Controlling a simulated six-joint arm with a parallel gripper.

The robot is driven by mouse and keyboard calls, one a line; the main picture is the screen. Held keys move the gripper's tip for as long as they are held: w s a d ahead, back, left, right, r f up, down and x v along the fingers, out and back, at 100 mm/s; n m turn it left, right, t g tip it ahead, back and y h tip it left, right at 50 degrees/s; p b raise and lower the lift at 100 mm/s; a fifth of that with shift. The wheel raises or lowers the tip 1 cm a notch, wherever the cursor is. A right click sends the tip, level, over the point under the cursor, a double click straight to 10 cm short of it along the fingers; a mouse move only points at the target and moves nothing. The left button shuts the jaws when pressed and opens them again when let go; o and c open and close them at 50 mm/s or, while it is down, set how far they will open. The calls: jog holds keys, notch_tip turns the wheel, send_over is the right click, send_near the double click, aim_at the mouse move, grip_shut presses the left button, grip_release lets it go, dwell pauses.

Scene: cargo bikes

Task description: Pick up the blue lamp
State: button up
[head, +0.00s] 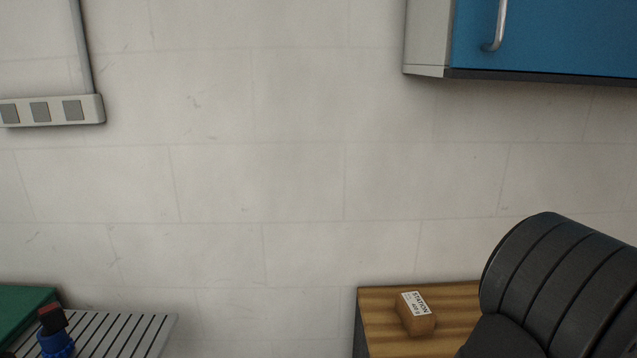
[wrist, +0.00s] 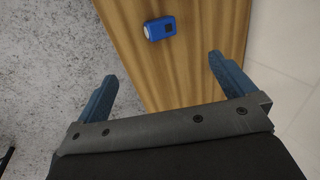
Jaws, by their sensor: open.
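A small blue lamp (wrist: 160,28) with a pale round face at one end and a dark patch on its body lies on a wooden top (wrist: 185,75) in the wrist view. My gripper (wrist: 165,75) is open and empty, its two blue fingers spread wide. The lamp is beyond the fingertips, between their lines and a little left of centre. I cannot see the lamp in the head view.
In the head view, a brown block with a white label (head: 416,314) sits on a wooden top (head: 375,335). A blue cabinet (head: 550,40) hangs at upper right.

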jog(key=shift+c, duration=1.4)
jog(key=w+a+m+g+h, duration=0.1)
jog(key=w+a+m+g, duration=0.15)
jog(key=w+g, duration=0.45)
jog(key=f, duration=0.4)
jog(key=w+d+f+t, duration=0.1)
jog(key=f, duration=0.3)
jog(key=f+t, duration=0.1)
jog(key=f, duration=0.2)
jog(key=shift+w+d+f, duration=0.2)
jog(key=shift+w+f, duration=0.05)
jog(key=shift+f, duration=0.15)
jog(key=shift+s+d+f, duration=0.1)
jog(key=shift+d+f, duration=0.1)
jog(key=shift+f, duration=0.65)
jog(key=shift+s+d+f, duration=0.15)
jog(key=shift+d+f, duration=0.1)
jog(key=shift+f, duration=0.6)
jog(key=shift+s+d+f, duration=0.1)
jog(key=shift+d+f, duration=0.1)
jog(key=shift+f, duration=0.65)
jog(key=c, duration=1.1)
